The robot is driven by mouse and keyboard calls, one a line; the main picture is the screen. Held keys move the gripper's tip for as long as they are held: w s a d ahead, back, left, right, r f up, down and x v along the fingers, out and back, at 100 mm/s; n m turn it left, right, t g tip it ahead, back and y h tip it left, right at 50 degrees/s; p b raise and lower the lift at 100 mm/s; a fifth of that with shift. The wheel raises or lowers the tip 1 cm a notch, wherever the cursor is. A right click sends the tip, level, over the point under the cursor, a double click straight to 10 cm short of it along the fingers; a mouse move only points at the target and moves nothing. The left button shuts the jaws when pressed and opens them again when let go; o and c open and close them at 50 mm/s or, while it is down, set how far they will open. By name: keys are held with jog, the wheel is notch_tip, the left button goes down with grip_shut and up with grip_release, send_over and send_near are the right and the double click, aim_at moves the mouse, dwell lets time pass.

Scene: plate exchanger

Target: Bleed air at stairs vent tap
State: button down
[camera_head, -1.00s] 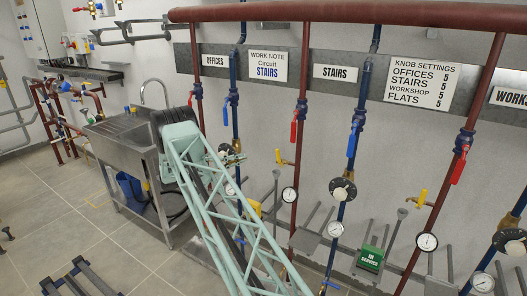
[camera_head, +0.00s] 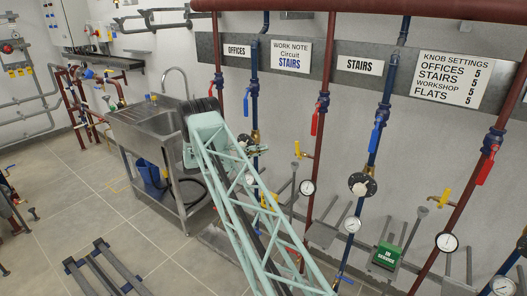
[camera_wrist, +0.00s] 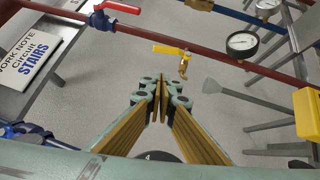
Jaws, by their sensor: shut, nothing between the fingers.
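The vent tap with a yellow lever (camera_wrist: 170,50) and brass outlet (camera_wrist: 184,68) sits just beyond my fingertips in the wrist view. It branches off the red pipe (camera_wrist: 165,35) with a red-handled valve (camera_wrist: 118,8). In the head view, the same tap (camera_head: 299,152) is on the red pipe between the WORK NOTE sign (camera_head: 291,56) and the STAIRS sign (camera_head: 360,65). My gripper (camera_wrist: 163,84) has its fingers together, empty, and points at the tap without clear contact. In the head view my gripper is small and hard to make out against the pipes.
A pressure gauge (camera_wrist: 242,45) lies right of the tap, and a grey funnel-shaped part (camera_wrist: 212,86) below it. A yellow box (camera_wrist: 307,112) is at the right edge. Blue pipes (camera_head: 376,137) flank the red one.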

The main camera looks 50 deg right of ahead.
aim_at(298, 151)
jog(key=s+d+r+b, duration=0.1)
jog(key=s+d, duration=0.5)
jog(key=s, duration=0.3)
jog(key=shift+d+r, duration=0.4)
dwell(0.4)
